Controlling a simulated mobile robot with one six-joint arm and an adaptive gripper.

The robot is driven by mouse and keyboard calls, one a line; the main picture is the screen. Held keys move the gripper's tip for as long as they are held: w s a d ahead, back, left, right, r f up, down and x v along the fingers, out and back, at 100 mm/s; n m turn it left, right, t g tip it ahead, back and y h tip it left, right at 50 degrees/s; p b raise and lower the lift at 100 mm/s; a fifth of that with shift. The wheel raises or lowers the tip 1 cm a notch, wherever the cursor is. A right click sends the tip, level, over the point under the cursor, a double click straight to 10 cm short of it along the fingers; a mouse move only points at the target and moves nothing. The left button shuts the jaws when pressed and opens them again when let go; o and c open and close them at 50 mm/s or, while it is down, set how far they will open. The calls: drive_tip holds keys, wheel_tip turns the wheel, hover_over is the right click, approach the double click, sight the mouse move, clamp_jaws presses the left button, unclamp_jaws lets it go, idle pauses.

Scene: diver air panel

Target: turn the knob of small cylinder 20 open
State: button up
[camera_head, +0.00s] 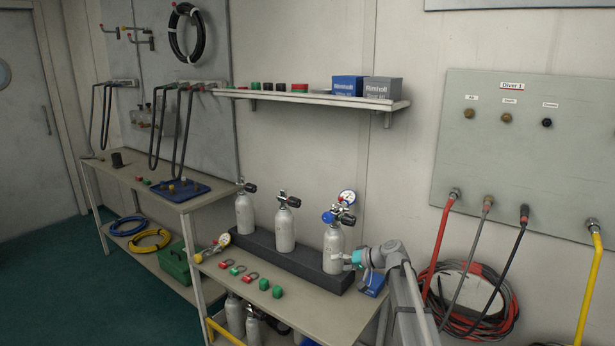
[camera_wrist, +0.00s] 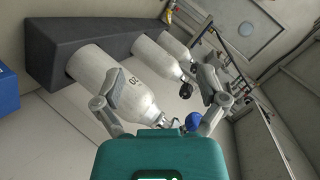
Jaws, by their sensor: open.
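Small cylinder 20 is the white cylinder (camera_head: 333,248) at the right end of the dark rack, with a gauge (camera_head: 347,197) on top. Its number shows in the wrist view on the white body (camera_wrist: 125,88). A blue knob (camera_head: 327,217) sits at its valve; a blue round part also shows between my fingers in the wrist view (camera_wrist: 193,121). A black knob (camera_head: 347,219) is on the valve's right side. My gripper (camera_head: 350,262) is open beside the cylinder's lower body, below the valve. The teal gripper body hides part of the valve in the wrist view.
Two more white cylinders, (camera_head: 244,213) and (camera_head: 284,228), stand in the dark rack (camera_head: 262,253) to the left. Red padlocks (camera_head: 238,269) and green blocks (camera_head: 277,291) lie on the bench front. A shelf (camera_head: 310,97) hangs above. Hoses hang at the right.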

drive_tip(key=s+d+f+g+h, duration=0.2)
drive_tip(key=s+f+h, duration=0.15)
drive_tip(key=s, duration=0.75)
drive_tip(key=s+d+f+g+h, duration=0.2)
drive_tip(key=s+f+h, duration=0.15)
drive_tip(key=s, duration=0.65)
drive_tip(key=s+d+f+g+h, duration=0.2)
drive_tip(key=s+h, duration=0.2)
drive_tip(key=s, duration=0.7)
wheel_tip(320, 180, up, 14)
drive_tip(key=p, duration=1.5)
drive_tip(key=shift+w+m, duration=0.25)
drive_tip(key=shift+m, duration=0.15)
drive_tip(key=shift+f, duration=0.1)
